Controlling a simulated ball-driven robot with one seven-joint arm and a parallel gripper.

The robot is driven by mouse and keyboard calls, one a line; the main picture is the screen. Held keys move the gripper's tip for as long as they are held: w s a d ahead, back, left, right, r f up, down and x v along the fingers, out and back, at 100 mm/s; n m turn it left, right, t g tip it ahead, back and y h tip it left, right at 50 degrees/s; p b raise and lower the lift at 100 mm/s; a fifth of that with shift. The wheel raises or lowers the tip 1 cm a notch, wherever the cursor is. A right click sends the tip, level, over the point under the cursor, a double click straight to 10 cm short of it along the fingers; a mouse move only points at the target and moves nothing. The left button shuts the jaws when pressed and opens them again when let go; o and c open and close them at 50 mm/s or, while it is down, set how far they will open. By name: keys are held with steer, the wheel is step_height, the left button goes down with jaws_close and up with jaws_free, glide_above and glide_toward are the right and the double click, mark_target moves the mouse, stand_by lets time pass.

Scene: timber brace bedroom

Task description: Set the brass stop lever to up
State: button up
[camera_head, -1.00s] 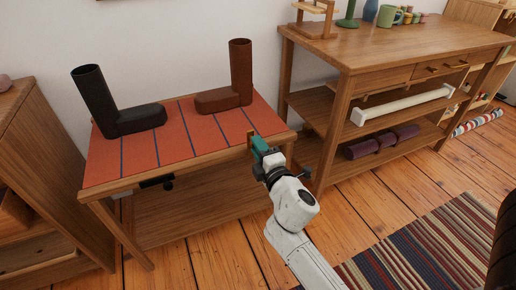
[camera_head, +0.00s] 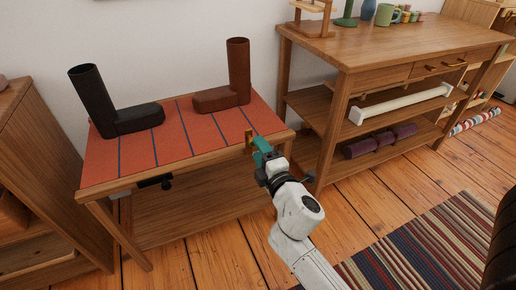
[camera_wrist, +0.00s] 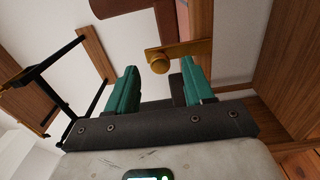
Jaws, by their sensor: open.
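The brass stop lever (camera_head: 249,141) is at the front edge of the red-topped bench, near its right corner. In the wrist view the lever (camera_wrist: 187,49) is a brass bar with a round knob at one end, and the knob lies between and just beyond the fingertips. I cannot tell for sure which setting it is in. My gripper (camera_head: 262,146) has teal fingers and is just right of the lever in the head view. In the wrist view my gripper (camera_wrist: 160,78) is open and empty, with a finger on each side of the knob. No contact is visible.
A black boot (camera_head: 120,115) and a brown boot (camera_head: 232,85) stand on the red striped bench top (camera_head: 185,135). A wooden shelf table (camera_head: 390,45) stands to the right, and a striped rug (camera_head: 430,240) lies in front.

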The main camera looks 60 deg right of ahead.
steer(key=b+v, duration=0.1)
steer(key=v, duration=0.7)
steer(key=shift+s+a+b, duration=0.2)
steer(key=shift+s+b, duration=0.05)
steer(key=shift+b, duration=0.05)
steer(key=s+f+m+g+y, duration=0.2)
steer(key=s+f+m+g, duration=0.2)
steer(key=f+m+g, duration=0.5)
steer(key=s+a+f+m+g+y, duration=0.2)
steer(key=s+a+f+g+y, duration=0.45)
steer(key=a+f, duration=0.55)
step_height(320, 180, up, 37)
steer(key=s+a+t+y+p, duration=0.1)
steer(key=p, duration=3.5)
steer(key=shift+a, duration=0.3)
